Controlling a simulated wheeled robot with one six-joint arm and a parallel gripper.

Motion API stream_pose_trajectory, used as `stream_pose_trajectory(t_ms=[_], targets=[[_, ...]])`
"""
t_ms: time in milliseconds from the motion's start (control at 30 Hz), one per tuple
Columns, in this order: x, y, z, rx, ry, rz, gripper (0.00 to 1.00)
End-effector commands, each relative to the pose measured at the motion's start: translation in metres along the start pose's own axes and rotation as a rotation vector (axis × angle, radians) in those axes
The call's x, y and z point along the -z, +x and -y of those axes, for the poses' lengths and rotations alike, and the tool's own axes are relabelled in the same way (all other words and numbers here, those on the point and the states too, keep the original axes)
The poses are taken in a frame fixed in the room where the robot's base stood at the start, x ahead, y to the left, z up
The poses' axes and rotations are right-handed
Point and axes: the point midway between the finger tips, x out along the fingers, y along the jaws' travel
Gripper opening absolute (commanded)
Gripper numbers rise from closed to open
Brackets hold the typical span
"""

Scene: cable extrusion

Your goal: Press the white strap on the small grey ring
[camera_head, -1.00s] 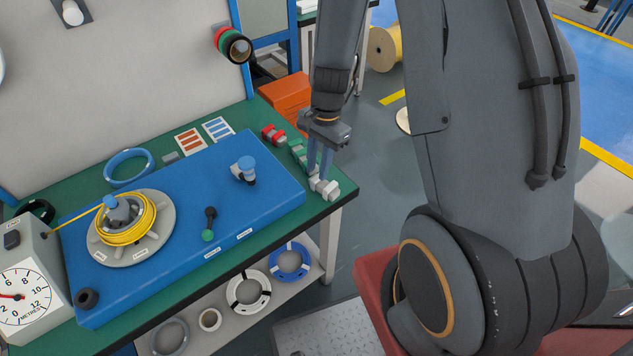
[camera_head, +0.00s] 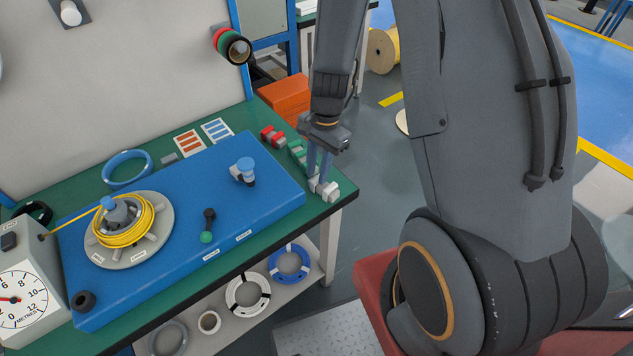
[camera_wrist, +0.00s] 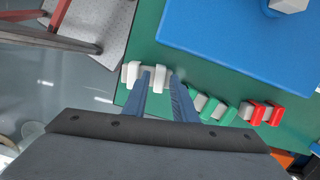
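Two white straps lie at the right end of the green bench top (camera_head: 262,118). They show in the head view as a small white pair, the outer strap (camera_head: 333,194) clear of my gripper (camera_head: 319,180). In the wrist view, my gripper (camera_wrist: 161,74) points down with its fingers apart. One white strap (camera_wrist: 160,79) sits between the fingertips, with narrow gaps beside it. The other strap (camera_wrist: 132,75) is just left of the left finger. A grey ring (camera_head: 168,338) lies on the lower shelf, partly cut off by the bench edge.
Green clips (camera_head: 298,152) and red clips (camera_head: 271,136) lie in line beyond the straps. The blue board (camera_head: 240,205) carries a yellow cable coil (camera_head: 125,221) and small posts. White (camera_head: 248,293) and blue (camera_head: 289,263) rings lie on the shelf. A cable meter (camera_head: 22,295) stands left.

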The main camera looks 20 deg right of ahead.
Motion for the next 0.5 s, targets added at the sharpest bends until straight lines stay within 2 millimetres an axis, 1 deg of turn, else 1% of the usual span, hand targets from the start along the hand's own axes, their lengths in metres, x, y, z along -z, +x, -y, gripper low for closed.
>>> stream_pose_trajectory(t_ms=[500], targets=[[0.002, 0.012, 0.000, 0.000, 0.001, 0.000, 0.25]])
